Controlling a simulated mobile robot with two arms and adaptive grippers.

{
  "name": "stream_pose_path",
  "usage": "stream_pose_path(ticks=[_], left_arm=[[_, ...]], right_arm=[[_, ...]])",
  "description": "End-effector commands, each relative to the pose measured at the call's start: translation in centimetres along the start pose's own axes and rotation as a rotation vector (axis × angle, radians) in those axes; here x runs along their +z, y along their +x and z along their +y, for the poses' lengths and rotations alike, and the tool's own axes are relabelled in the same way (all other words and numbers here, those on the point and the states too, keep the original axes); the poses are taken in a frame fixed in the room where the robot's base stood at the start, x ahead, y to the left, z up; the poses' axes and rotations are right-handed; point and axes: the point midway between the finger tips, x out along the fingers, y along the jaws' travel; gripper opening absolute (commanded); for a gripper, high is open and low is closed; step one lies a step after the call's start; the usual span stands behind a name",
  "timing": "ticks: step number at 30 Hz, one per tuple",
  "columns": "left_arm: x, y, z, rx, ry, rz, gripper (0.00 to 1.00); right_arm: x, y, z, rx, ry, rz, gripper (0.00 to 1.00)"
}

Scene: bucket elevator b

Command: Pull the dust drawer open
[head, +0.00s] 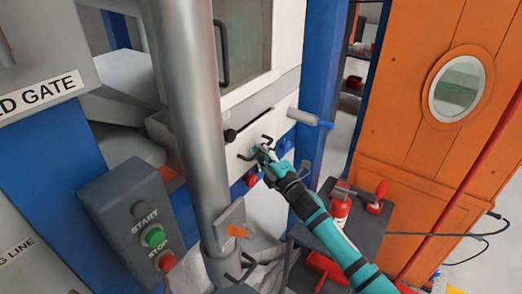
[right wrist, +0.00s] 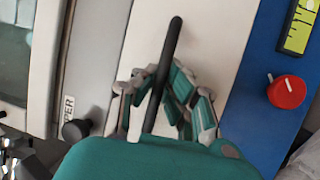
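The dust drawer appears to be the white front panel (head: 240,152) low on the machine; it looks flush with the body. Its black bar handle (head: 268,139) stands out from the panel, and the middle of the bar is hidden by my right gripper (head: 261,152). In the right wrist view the handle (right wrist: 172,45) runs between the fingers of my right gripper (right wrist: 163,75). The fingertips close in on both sides of the bar and seem to touch it. My left gripper is not in view.
A grey pipe (head: 190,90) stands left of the drawer. A black knob (head: 230,135) and a blue-tipped lever (head: 310,118) flank the panel. A red knob (right wrist: 287,92) sits on the blue frame.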

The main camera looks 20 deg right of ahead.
Motion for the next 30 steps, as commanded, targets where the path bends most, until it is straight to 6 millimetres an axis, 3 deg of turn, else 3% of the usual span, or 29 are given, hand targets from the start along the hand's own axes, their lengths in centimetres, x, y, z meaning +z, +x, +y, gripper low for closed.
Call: stream_pose_path(ticks=[7,11,17,30], left_arm=[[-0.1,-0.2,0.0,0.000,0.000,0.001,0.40],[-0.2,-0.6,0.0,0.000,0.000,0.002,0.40],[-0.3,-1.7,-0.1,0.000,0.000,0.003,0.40],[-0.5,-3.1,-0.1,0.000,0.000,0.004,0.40]], right_arm=[[0.1,-0.4,0.2,0.001,-0.005,0.001,0.00],[0.6,-1.6,0.4,-0.001,-0.006,0.001,0.00],[2.1,-5.2,1.1,-0.004,-0.009,0.000,0.00],[6.1,-15.0,3.0,-0.004,-0.008,0.002,0.00]])
